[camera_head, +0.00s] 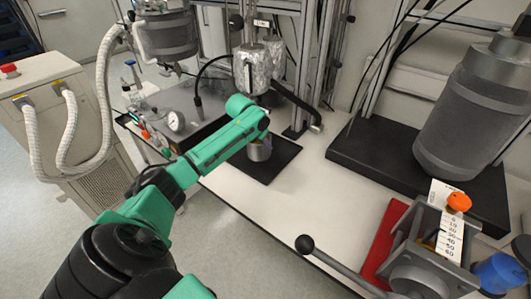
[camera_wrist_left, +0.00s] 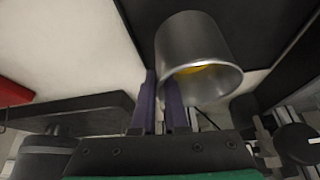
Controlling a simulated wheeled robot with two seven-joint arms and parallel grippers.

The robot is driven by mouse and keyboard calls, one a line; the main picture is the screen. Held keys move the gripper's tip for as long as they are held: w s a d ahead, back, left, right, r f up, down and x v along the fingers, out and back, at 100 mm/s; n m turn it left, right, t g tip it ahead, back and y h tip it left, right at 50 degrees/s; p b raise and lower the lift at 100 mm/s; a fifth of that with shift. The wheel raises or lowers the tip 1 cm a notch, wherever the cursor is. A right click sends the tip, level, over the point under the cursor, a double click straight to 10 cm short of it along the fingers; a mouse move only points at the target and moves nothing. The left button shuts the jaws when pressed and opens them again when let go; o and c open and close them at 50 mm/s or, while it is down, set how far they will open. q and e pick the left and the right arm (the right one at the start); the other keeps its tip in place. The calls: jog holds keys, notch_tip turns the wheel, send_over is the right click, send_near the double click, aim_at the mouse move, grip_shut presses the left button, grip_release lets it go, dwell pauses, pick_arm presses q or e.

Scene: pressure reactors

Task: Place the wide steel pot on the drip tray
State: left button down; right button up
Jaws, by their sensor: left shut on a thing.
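The wide steel pot (camera_head: 259,152) shows below the end of my left arm, over the black drip tray (camera_head: 283,160). In the left wrist view the pot (camera_wrist_left: 203,42) is a shiny cylinder with its open mouth towards the camera and something yellow inside. My left gripper (camera_wrist_left: 162,92) is shut on the pot's wall near the rim. The dark tray also shows in the left wrist view (camera_wrist_left: 278,22). I cannot tell whether the pot's bottom touches the tray. My arm hides much of the gripper in the head view. My right gripper is not in view.
A large grey reactor (camera_head: 470,108) on a black base stands right. White bench (camera_head: 310,195) is clear between them.

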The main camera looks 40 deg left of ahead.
aim_at(265, 155)
pick_arm(q)
notch_tip(265, 155, down, 4)
jog(key=shift+s+p, duration=0.15)
jog(key=shift+p, duration=0.2)
jog(key=shift+f, duration=0.45)
jog(key=c, duration=0.9)
grip_release()
jog(key=shift+c, duration=0.2)
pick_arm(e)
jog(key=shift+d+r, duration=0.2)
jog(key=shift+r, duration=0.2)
pick_arm(q)
jog(key=b+v, duration=0.1)
jog(key=v, duration=1.1)
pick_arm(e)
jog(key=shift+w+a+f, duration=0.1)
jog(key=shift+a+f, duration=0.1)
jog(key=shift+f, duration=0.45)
